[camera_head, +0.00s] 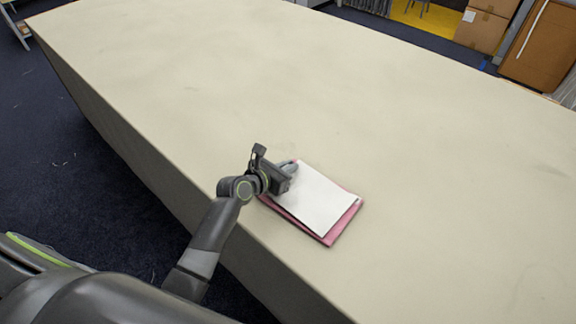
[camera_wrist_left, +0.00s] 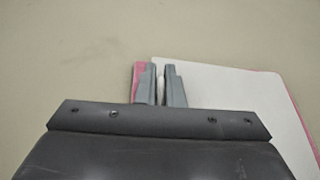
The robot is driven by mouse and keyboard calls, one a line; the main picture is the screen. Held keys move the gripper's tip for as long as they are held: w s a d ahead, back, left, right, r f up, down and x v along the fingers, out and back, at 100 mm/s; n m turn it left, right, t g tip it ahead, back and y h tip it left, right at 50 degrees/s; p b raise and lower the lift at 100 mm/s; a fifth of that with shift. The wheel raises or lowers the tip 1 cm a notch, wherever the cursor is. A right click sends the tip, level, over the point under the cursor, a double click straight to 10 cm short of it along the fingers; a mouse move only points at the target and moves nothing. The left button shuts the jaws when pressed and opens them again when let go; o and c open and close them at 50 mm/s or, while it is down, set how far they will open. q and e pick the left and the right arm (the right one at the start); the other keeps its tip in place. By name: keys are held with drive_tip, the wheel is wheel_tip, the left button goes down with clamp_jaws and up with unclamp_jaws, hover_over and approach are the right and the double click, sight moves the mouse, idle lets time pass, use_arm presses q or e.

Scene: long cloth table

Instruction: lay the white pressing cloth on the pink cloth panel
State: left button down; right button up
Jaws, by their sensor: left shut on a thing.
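The white pressing cloth (camera_head: 318,200) lies flat over most of the pink cloth panel (camera_head: 350,215) near the table's front edge. Pink shows along its front and right sides in the head view. My left gripper (camera_head: 291,168) is at the cloth's far left corner, low over the panel. In the left wrist view, the left gripper (camera_wrist_left: 162,85) is shut on the edge of the white cloth (camera_wrist_left: 225,88), with pink (camera_wrist_left: 138,75) showing just left of the fingers. Whether the cloth's held corner touches the panel is hard to tell. My right gripper is not in view.
The long beige table (camera_head: 400,120) is otherwise bare, with wide free room beyond and right of the cloths. Its front edge runs close beside the panel. Cardboard boxes (camera_head: 481,30) and a brown cabinet (camera_head: 541,45) stand beyond the table.

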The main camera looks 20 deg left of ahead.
use_arm(q)
drive_tip(key=shift+f, duration=0.2)
drive_tip(key=c, duration=1.5)
unclamp_jaws()
drive_tip(key=v, duration=1.7)
drive_tip(key=shift+s+r, duration=0.15)
drive_tip(key=shift+s, duration=0.05)
